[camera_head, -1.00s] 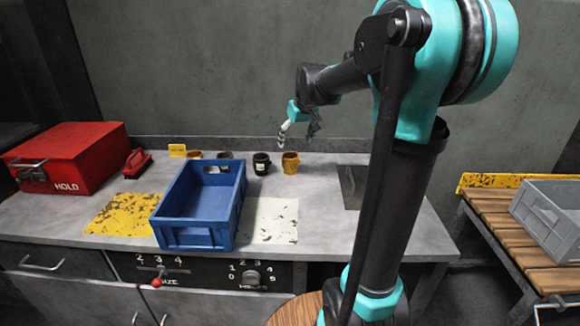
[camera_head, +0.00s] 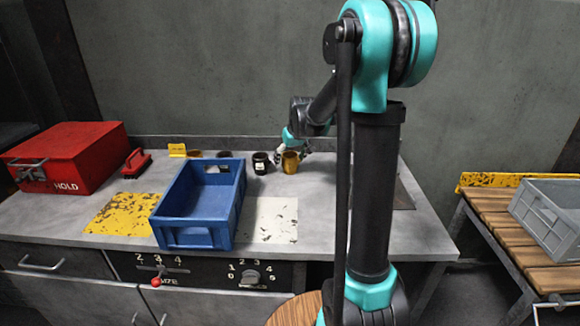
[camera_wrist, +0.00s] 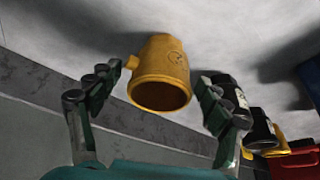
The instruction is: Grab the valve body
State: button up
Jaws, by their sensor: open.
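A gold-yellow cup-shaped piece with a small side stub, likely the valve body (camera_head: 290,163), stands on the grey bench right of the blue crate. In the wrist view the gold piece (camera_wrist: 163,72) shows its dark round opening and sits between my two fingers. My gripper (camera_head: 292,153) is open around it, one finger on each side. The wrist view shows my gripper (camera_wrist: 160,79) with a gap at the left finger; the right finger is very close, and I cannot tell whether it touches.
A black cup-shaped piece (camera_head: 261,163) with a pale label stands just left of the gold one. The blue crate (camera_head: 196,238) is nearer the front. A red box (camera_head: 70,160) is at the far left. The bench right of the gold piece is mostly clear.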

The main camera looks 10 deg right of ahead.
jog(key=shift+c, duration=0.4)
jog(key=c, duration=1.5)
jog(key=shift+c, duration=0.2)
